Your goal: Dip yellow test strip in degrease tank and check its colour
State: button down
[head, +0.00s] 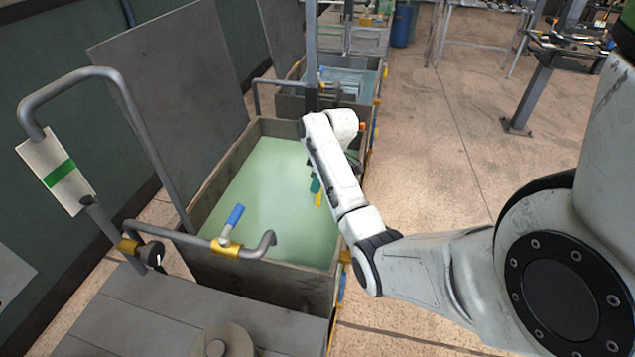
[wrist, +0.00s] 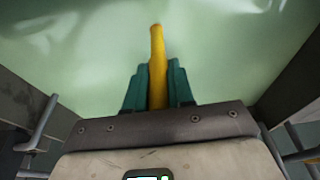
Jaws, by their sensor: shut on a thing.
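The yellow test strip (wrist: 157,50) is held between the teal fingers of my gripper (wrist: 158,84), which is shut on it. In the head view the strip (head: 319,199) hangs below my gripper (head: 316,186), over the pale green liquid. The degrease tank (head: 255,280) is a grey rectangular tank with this green liquid (head: 265,190) in it. In the wrist view the liquid (wrist: 70,50) fills the background behind the strip. The strip's visible part is yellow. I cannot tell whether its lower end touches the liquid.
A bent grey pipe with a blue-handled valve (head: 234,217) crosses the tank's near end. A white tag with a green stripe (head: 60,172) hangs on a tall pipe at left. A second tank with blue liquid (head: 345,82) stands behind.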

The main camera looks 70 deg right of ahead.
notch_tip(320, 180, up, 6)
jog(key=p, duration=0.4)
notch_tip(320, 180, up, 8)
jog(key=shift+f, duration=0.2)
jog(key=shift+r, duration=0.2)
dwell(0.5)
